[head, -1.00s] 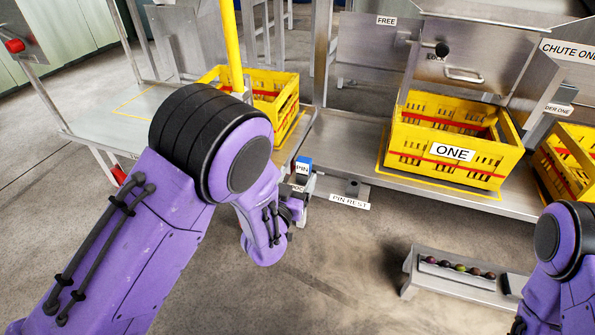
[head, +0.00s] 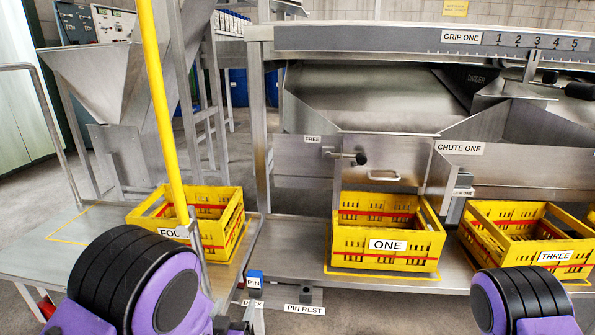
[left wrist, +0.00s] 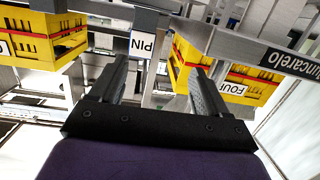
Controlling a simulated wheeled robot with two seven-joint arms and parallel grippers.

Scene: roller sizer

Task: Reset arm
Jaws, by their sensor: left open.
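My left arm comes in at the lower left of the head view, its black and purple joint in front of the platform. Its gripper (head: 234,326) shows only in part at the bottom edge, near the blue-topped block labelled PIN (head: 254,280). In the left wrist view the two dark fingers (left wrist: 159,68) are apart with nothing held. The PIN label (left wrist: 142,45) shows beyond them, between the fingertips; I cannot tell how far off. My right arm (head: 520,302) shows at the lower right of the head view, its gripper out of frame.
Yellow crates ONE (head: 388,262), THREE (head: 556,272) and another (head: 222,238) stand on the metal platform. A yellow post (head: 158,95) rises close beyond my left arm. The PIN REST (head: 305,297) sits at the platform's front edge. The sizer frame and chutes stand behind.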

